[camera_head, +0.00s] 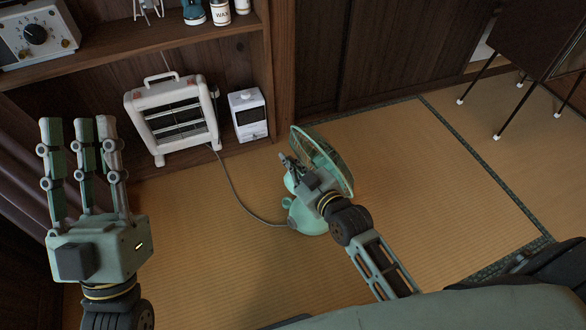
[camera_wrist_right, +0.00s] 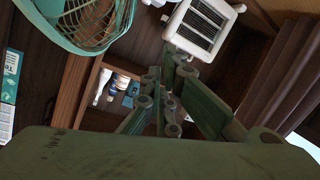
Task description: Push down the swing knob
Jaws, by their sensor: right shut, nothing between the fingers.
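A pale green electric fan (camera_head: 325,160) stands on the tatami in the head view, its round guard facing up and right. Its base (camera_head: 308,218) shows below. My right gripper (camera_head: 290,162) is shut and empty, close beside the back of the fan head; I cannot tell whether it touches. The swing knob is not visible, hidden by the gripper and wrist. In the right wrist view the fan guard (camera_wrist_right: 80,22) is at the upper left, and the shut fingers (camera_wrist_right: 165,88) point up the picture. My left gripper (camera_head: 80,125) is raised at the left, fingers apart, empty.
A white heater (camera_head: 172,115) and a small white box-shaped device (camera_head: 247,112) stand behind the fan by the wooden shelf (camera_head: 140,50). A cord (camera_head: 236,190) runs across the floor to the fan base. The tatami (camera_head: 440,190) right of the fan is clear.

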